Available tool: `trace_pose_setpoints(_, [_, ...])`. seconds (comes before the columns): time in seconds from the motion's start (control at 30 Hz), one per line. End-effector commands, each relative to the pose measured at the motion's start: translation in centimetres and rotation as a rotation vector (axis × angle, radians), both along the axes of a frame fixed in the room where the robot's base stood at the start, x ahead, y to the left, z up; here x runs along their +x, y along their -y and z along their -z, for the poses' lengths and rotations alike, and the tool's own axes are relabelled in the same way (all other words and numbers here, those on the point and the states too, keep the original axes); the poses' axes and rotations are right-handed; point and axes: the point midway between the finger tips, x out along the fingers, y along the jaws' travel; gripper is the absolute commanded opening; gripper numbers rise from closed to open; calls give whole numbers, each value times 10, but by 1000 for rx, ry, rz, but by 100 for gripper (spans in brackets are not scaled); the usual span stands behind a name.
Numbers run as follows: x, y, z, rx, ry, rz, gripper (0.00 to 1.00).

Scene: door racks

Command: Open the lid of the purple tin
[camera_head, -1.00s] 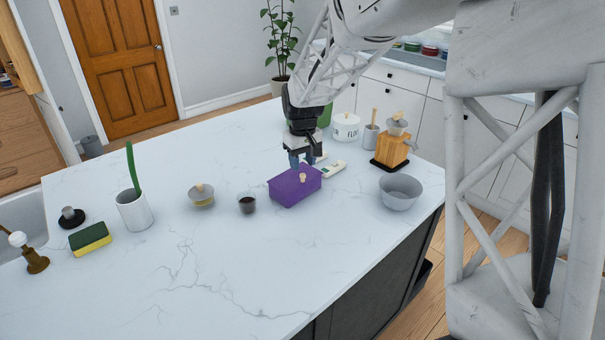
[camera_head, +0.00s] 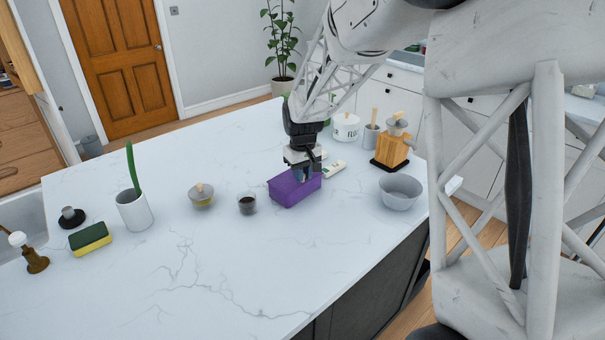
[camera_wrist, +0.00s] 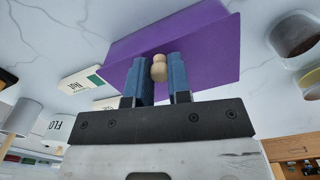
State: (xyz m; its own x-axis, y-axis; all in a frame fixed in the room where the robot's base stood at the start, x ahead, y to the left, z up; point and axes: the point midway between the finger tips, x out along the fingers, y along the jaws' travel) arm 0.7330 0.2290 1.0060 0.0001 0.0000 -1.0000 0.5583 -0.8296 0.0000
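The purple tin (camera_head: 288,191) stands on the white worktop with its lid on. A pale wooden knob (camera_wrist: 159,68) shows on the tin's purple lid (camera_wrist: 205,50) in the wrist view. My gripper (camera_wrist: 163,66) is open, with one blue finger on each side of the knob and gaps visible beside it.
A grey bowl (camera_head: 400,191) and a wooden block (camera_head: 390,151) are to the right. A white-green box (camera_head: 335,169) lies behind the tin. The front worktop is clear.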

Motion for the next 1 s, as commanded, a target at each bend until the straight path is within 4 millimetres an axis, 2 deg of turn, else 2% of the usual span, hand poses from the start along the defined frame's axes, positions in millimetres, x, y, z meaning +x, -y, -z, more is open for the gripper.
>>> trace_pose_setpoints(0.1, [0,0,0,0,0,0,0])
trace_pose_setpoints(0.37, [2,-2,0,0,0,0,0])
trace_pose_setpoints(0.47, [9,-10,0,0,0,-1,0])
trace_pose_setpoints(0.8, [48,-55,1,0,0,-1,0])
trace_pose_setpoints(1.0, [51,-59,0,0,0,0,0])
